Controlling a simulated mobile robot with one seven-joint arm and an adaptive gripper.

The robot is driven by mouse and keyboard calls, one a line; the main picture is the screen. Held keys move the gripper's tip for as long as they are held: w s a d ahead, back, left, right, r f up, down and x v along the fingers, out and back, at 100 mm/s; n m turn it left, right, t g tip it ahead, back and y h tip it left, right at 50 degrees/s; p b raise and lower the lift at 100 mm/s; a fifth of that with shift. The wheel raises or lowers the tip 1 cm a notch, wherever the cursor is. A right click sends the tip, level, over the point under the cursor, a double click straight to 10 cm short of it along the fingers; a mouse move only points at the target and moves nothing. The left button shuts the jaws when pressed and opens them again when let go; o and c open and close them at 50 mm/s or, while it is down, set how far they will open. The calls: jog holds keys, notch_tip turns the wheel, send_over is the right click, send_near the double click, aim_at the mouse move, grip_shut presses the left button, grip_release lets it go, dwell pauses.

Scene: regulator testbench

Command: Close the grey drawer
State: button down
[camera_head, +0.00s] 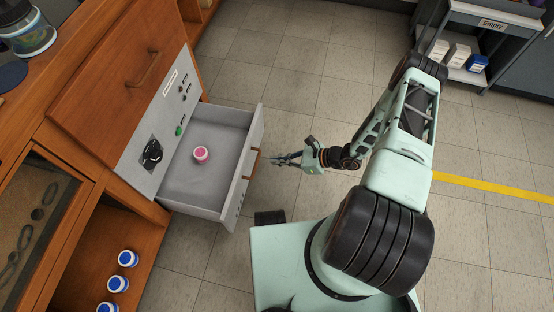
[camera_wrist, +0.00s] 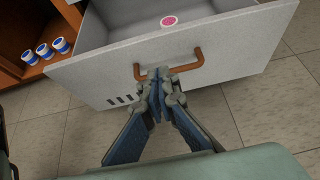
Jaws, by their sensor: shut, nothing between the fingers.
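The grey drawer (camera_head: 185,182) is pulled out from the wooden cabinet in the head view. Its front panel (camera_wrist: 235,55) with a brown handle (camera_wrist: 198,58) faces me in the wrist view. A small white jar with a pink lid (camera_head: 201,154) stands inside the drawer; the lid also shows in the wrist view (camera_wrist: 169,21). My gripper (camera_head: 275,160) is shut and empty, just outside the drawer front, level with the handle.
The wooden cabinet (camera_head: 103,90) stands to the left, with several blue-lidded jars (camera_head: 118,284) on an open lower shelf. A grey shelf unit with boxes (camera_head: 470,62) is at the top right. The tiled floor (camera_head: 290,70) is free between them, with a yellow stripe (camera_head: 490,188) at right.

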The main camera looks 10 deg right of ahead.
aim_at(245, 159)
jog(key=x, duration=0.3)
jog(key=b+x, duration=0.1)
jog(key=x, duration=0.2)
jog(key=r+b+x, duration=0.1)
jog(key=x, duration=0.2)
jog(key=shift+a, duration=0.45)
jog(key=shift+w+a+r, duration=0.1)
jog(key=shift+w+a, duration=0.15)
jog(key=shift+a, duration=0.2)
